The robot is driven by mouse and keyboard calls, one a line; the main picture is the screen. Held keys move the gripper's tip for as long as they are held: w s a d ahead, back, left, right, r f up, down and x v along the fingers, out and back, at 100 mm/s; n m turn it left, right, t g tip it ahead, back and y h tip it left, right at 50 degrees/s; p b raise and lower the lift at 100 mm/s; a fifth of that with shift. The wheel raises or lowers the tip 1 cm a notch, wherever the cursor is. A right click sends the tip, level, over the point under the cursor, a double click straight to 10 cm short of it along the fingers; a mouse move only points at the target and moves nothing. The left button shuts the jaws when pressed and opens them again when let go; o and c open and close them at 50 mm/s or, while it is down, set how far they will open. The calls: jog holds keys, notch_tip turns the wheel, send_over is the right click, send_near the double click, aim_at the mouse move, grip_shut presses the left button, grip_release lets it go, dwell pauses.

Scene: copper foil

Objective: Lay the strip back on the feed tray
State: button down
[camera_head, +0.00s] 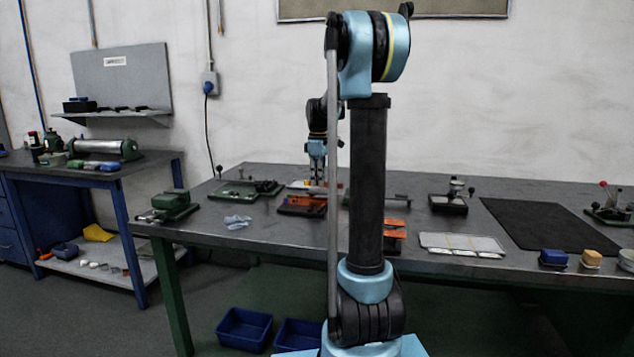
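My gripper (317,178) is small in the view, pointing down over the back half of the long table, partly hidden by my own arm's rod. I cannot tell whether its fingers are open, shut or holding anything. Right under it is a dark low fixture with orange copper-coloured material (302,203) on it. More orange copper-coloured pieces (392,234) lie to the right of my arm column, partly hidden behind it. I cannot tell which piece is the strip or which fixture is the feed tray.
On the long table (217,262) are a green vise (170,205), a crumpled blue-grey cloth (237,222), a pale flat tray (435,241), a black mat (550,227) and small blue (553,259) and yellow (591,258) blocks. Blue bins (244,327) stand on the floor.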

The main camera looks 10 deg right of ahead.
jog(key=shift+f, duration=0.5)
jog(key=shift+s+d, duration=0.35)
jog(key=shift+d, duration=0.3)
jog(key=shift+s+d, duration=0.35)
jog(key=shift+d, duration=0.3)
dwell(3.1)
jog(key=shift+f, duration=0.15)
dwell(0.7)
jog(key=c, duration=2.3)
grip_release()
jog(key=shift+o, duration=0.9)
jog(key=shift+r, duration=0.2)
jog(key=shift+r, duration=1.3)
